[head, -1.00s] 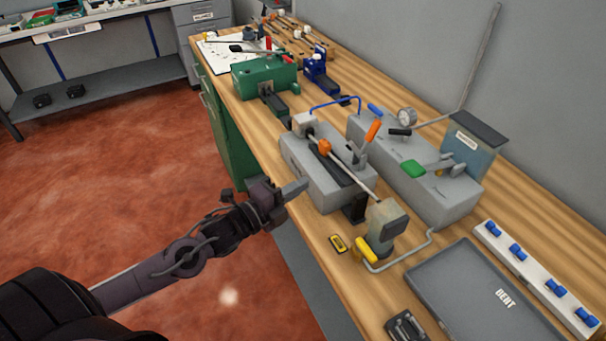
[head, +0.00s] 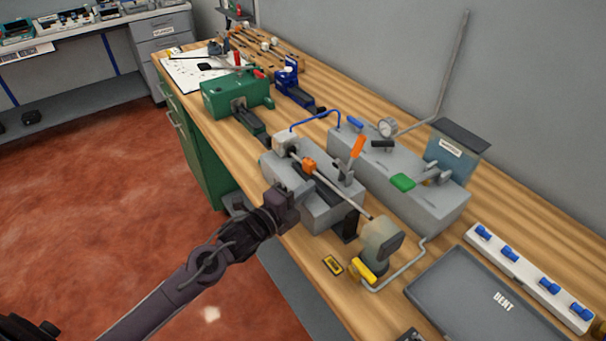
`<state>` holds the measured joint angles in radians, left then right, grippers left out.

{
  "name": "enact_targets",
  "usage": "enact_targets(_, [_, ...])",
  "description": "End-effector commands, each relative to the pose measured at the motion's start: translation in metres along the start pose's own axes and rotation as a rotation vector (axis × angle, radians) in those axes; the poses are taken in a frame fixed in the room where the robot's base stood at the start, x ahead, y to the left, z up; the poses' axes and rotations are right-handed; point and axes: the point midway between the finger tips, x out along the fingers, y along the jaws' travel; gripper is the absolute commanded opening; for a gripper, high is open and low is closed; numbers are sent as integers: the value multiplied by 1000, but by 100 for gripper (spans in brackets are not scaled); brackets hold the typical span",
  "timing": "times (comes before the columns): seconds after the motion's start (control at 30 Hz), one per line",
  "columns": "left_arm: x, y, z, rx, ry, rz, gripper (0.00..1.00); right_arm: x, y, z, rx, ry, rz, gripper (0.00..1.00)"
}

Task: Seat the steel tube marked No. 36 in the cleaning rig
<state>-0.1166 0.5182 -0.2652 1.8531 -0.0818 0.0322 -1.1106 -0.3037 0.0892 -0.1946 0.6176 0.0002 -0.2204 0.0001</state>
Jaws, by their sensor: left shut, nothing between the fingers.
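A thin steel tube (head: 345,195) lies along a grey block fixture (head: 325,212), with an orange piece (head: 309,165) around it. It runs from a pale end block (head: 285,143) to a translucent cup with a dark face (head: 380,242). I cannot read a number on it. An orange-handled lever (head: 357,147) stands up beside the tube. Several more thin rods (head: 270,45) lie at the bench's far end, their markings too small to read. My left gripper (head: 291,193) is shut and empty at the near left side of the grey fixture. My right gripper is not in view.
A green press (head: 235,97) and blue clamp (head: 290,75) are farther back. A grey tray (head: 465,305) and white rack (head: 520,270) lie at the right.

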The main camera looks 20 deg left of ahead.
Motion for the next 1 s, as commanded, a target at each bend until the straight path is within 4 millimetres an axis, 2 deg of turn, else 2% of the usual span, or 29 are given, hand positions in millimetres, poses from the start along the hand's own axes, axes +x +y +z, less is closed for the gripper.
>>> enact_targets(0.03, [6,-4,10,2,-4,1,0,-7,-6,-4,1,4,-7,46])
enact_targets(0.2, [19,-1,23,1,-3,1,0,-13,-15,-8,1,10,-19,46])
enact_targets(0.67, [23,1,28,1,-2,1,0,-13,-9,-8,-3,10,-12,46])
enact_targets(0.87, [33,3,39,5,-4,0,0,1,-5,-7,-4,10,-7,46])
enact_targets(1.0, [34,0,41,2,-9,2,0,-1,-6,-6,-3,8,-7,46])
